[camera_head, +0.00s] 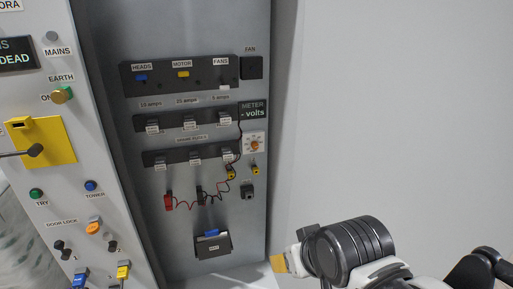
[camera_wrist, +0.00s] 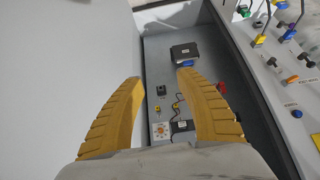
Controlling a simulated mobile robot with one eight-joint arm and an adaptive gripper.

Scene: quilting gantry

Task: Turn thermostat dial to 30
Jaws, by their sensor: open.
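The dial (camera_head: 254,142) is a small orange knob on a white square plate, at the right side of the grey panel in the head view, just below the METER - volts display (camera_head: 254,109). Its scale and setting are too small to read. In the wrist view the dial (camera_wrist: 160,131) shows between my fingers, low in the picture and seen upside down. My gripper (camera_wrist: 161,76) has two yellow ribbed fingers spread apart with nothing between them. In the head view one yellow fingertip (camera_head: 279,263) shows at lower right, below the dial and apart from the panel.
The recessed panel holds fuses (camera_head: 196,124), red and black test leads (camera_head: 168,201), yellow plugs (camera_head: 255,169) and a black box (camera_head: 212,245) below. A yellow isolator plate (camera_head: 50,142) and several switches fill the left console. The wall (camera_head: 390,100) at right is bare.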

